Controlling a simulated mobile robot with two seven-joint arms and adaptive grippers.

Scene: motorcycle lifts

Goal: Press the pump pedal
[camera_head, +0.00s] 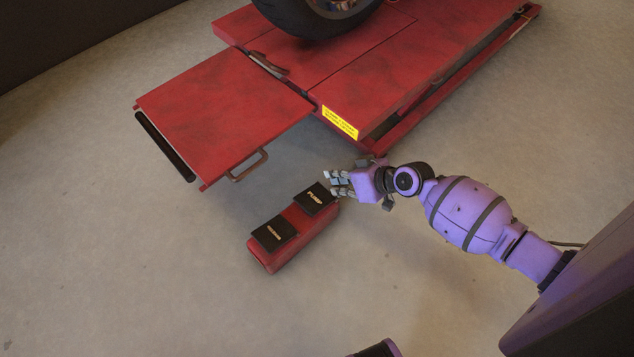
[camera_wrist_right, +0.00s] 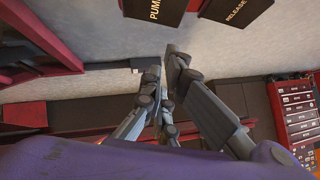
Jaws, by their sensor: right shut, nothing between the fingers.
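The pump pedal (camera_head: 316,198) is a black plate with the word PUMP, at the upper right end of a red foot unit (camera_head: 309,239) on the floor. The release pedal (camera_head: 273,233) is at its lower left end. My right gripper (camera_head: 333,184) is shut and empty, its fingertips beside the pump pedal's upper right edge. I cannot tell whether they touch it. In the right wrist view the shut fingers (camera_wrist_right: 172,62) point toward the pump pedal (camera_wrist_right: 154,11), which is cut off at the top, left of the release pedal (camera_wrist_right: 236,9). My left gripper is not in view.
A red motorcycle lift (camera_head: 375,60) with a black tire (camera_head: 310,18) on it stands behind the unit. Its ramp (camera_head: 220,110) with a handle (camera_head: 250,166) reaches out left. A red tool chest (camera_wrist_right: 298,112) shows in the wrist view. The floor around the unit is clear.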

